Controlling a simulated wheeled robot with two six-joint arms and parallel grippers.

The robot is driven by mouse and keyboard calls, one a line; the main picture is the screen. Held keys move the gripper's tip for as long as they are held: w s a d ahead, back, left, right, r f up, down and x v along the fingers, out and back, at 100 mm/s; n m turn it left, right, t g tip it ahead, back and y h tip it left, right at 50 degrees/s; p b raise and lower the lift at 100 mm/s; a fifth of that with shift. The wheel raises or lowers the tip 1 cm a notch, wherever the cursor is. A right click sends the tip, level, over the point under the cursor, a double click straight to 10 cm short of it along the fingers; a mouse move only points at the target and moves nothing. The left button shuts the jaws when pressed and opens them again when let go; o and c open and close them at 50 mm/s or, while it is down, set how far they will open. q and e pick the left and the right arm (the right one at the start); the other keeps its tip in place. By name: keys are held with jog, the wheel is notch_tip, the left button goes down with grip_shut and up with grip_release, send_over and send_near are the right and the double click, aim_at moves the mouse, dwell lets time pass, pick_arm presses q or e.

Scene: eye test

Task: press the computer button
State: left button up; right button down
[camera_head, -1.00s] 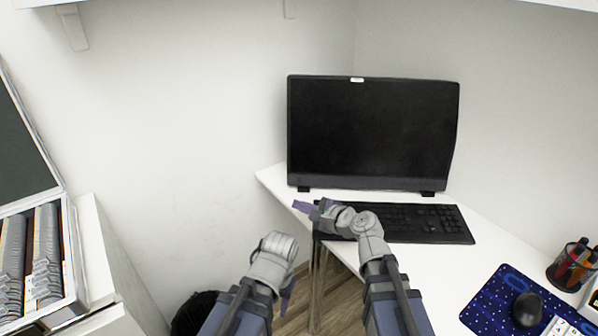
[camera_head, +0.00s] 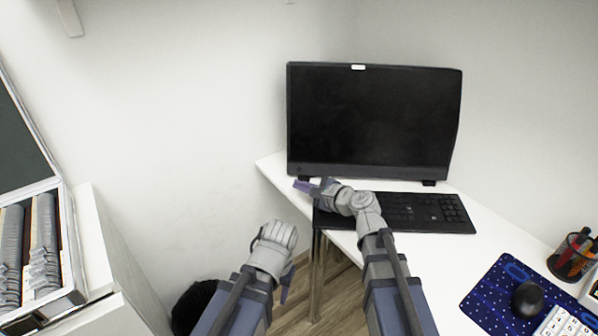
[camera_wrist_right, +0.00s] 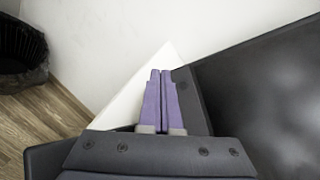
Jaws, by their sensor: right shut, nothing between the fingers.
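The computer is a black screen with a dark lower bezel (camera_head: 370,172), standing on the white desk; it also shows at the right in the right wrist view (camera_wrist_right: 270,85). A small faint round mark sits on the bezel's lower left corner; I cannot tell whether it is the button. My right gripper (camera_head: 301,185) has purple fingers, shut and empty, just in front of and below that corner. In the right wrist view its fingertips (camera_wrist_right: 161,73) lie beside the screen's edge; contact is unclear. My left gripper (camera_head: 287,286) hangs low left of the desk, mostly hidden by its wrist.
A black keyboard (camera_head: 425,212) lies before the screen, its left part behind my right wrist. A blue mouse mat (camera_head: 487,297) with a black mouse (camera_head: 527,298) and a pen holder (camera_head: 571,257) are at right. A black bin (camera_wrist_right: 22,62) stands on the floor.

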jog(key=shift+w+d+f+b, duration=0.1)
jog(key=shift+w+f+b, duration=0.1)
jog(key=shift+w, duration=0.7)
jog(key=shift+w+d+f+b, duration=0.1)
jog(key=shift+w+f, duration=0.05)
jog(key=shift+w, duration=0.75)
jog(key=shift+w+f+b, duration=0.15)
jog(key=shift+w+f, duration=0.05)
jog(key=shift+w, duration=0.7)
jog(key=shift+w, duration=0.15)
jog(key=shift+w+f, duration=0.1)
jog(key=shift+w, duration=0.15)
jog(key=shift+w, duration=0.4)
dwell(0.4)
jog(key=shift+s, duration=0.1)
dwell(0.3)
jog(key=shift+s, duration=0.75)
jog(key=shift+s+a+r+p, duration=0.1)
jog(key=shift+s+r+p, duration=0.1)
jog(key=shift+s, duration=0.65)
jog(key=shift+s+a+r+p, duration=0.1)
jog(key=shift+s+r+p, duration=0.1)
jog(key=shift+s, duration=0.6)
jog(key=shift+s+r+p, duration=0.1)
jog(key=shift+s+r, duration=0.1)
jog(key=shift+s, duration=0.65)
